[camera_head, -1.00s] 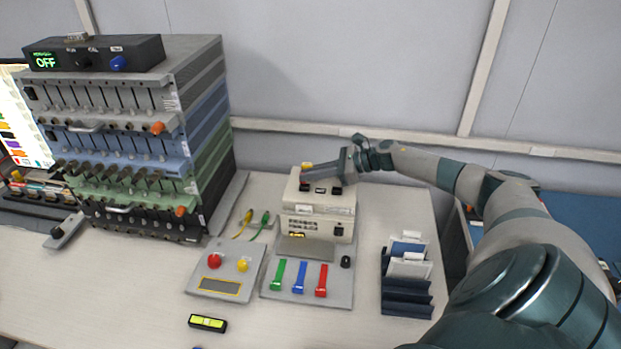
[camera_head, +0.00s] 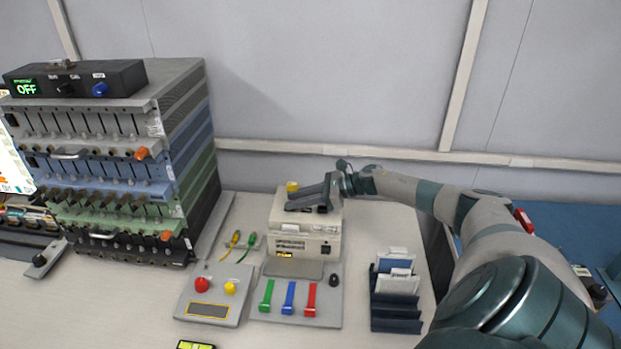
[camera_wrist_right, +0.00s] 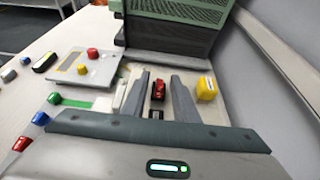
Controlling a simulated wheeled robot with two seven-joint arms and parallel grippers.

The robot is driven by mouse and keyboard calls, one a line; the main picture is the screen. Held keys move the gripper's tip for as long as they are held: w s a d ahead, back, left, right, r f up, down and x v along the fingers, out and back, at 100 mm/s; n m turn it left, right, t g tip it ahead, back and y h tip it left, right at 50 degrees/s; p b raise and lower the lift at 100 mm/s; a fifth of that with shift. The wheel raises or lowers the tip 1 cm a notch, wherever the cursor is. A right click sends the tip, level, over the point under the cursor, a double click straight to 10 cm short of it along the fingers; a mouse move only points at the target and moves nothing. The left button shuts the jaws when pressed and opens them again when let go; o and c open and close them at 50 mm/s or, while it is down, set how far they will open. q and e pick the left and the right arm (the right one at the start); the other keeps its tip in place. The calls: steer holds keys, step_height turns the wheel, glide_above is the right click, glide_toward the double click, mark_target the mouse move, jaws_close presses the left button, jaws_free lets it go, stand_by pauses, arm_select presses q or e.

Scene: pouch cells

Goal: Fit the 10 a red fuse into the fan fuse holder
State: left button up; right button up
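My right gripper (camera_head: 296,202) reaches in from the right over the top of a white box-shaped unit (camera_head: 278,223). Its two fingers are apart in the right wrist view (camera_wrist_right: 155,92). Between them, a small red piece (camera_wrist_right: 158,89), apparently the red fuse, sits at a dark holder on the unit's top. A black piece (camera_wrist_right: 155,115) lies nearer the palm. I see no contact between fingers and red piece. Ratings and the fan label are unreadable, and the gripper hides most of the top in the head view. My left gripper is out of view.
A yellow block (camera_head: 292,187) stands on the unit beside the fingers. A panel with green, blue and red levers (camera_head: 330,268) is in front. A button panel (camera_head: 185,305) is left of it, a dark card rack (camera_head: 396,325) right. A tall rack (camera_head: 190,110) stands left.

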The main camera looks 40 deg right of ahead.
steer(key=shift+s+d+r, duration=0.1)
steer(key=shift+s+d, duration=0.35)
steer(key=shift+s, duration=0.05)
steer(key=b+v, duration=0.3)
steer(key=v, duration=0.5)
steer(key=shift+s+d+r, duration=0.1)
steer(key=shift+s+d, duration=0.05)
steer(key=shift+s, duration=0.1)
steer(key=shift+b+v, duration=0.35)
steer(key=shift+v, duration=0.6)
steer(key=shift+r, duration=0.15)
steer(key=shift+o, duration=0.5)
